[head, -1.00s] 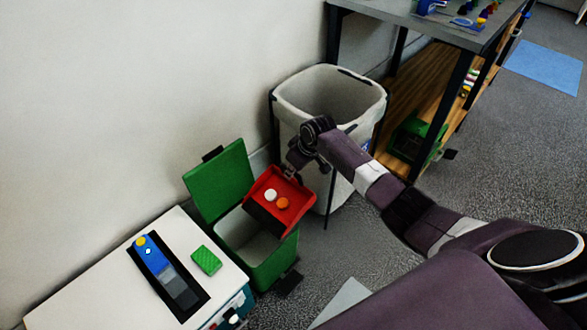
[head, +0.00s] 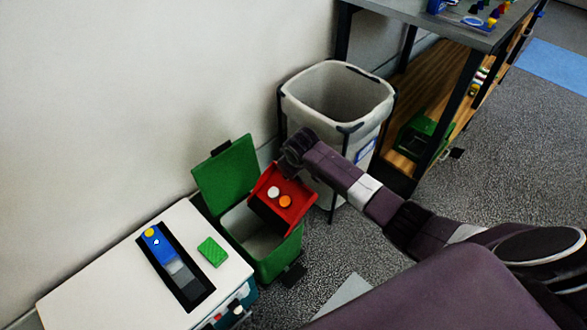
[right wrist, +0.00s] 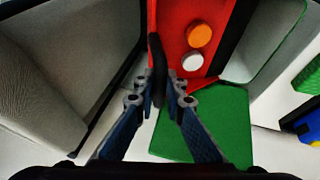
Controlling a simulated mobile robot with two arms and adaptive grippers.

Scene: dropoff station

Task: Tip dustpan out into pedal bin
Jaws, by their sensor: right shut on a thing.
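The red dustpan (head: 299,197) is in the middle of the head view, tilted, its dark front lip over the open green pedal bin (head: 280,260). A white disc (head: 273,192) and an orange disc (head: 285,201) lie in the pan. The bin's green lid (head: 226,176) stands up on the wall side. My right gripper (right wrist: 163,92) is shut on the dustpan's dark handle (right wrist: 157,62). The right wrist view also shows the red pan (right wrist: 173,25), the orange disc (right wrist: 199,35) and the white disc (right wrist: 193,61). My left gripper is out of view.
A large pale bin (head: 300,110) stands close behind the dustpan. A white-topped unit (head: 100,285) with a green block (head: 212,251) and a blue-and-grey item on a dark strip is at left. A grey table (head: 400,18) with a wooden lower shelf is at back right.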

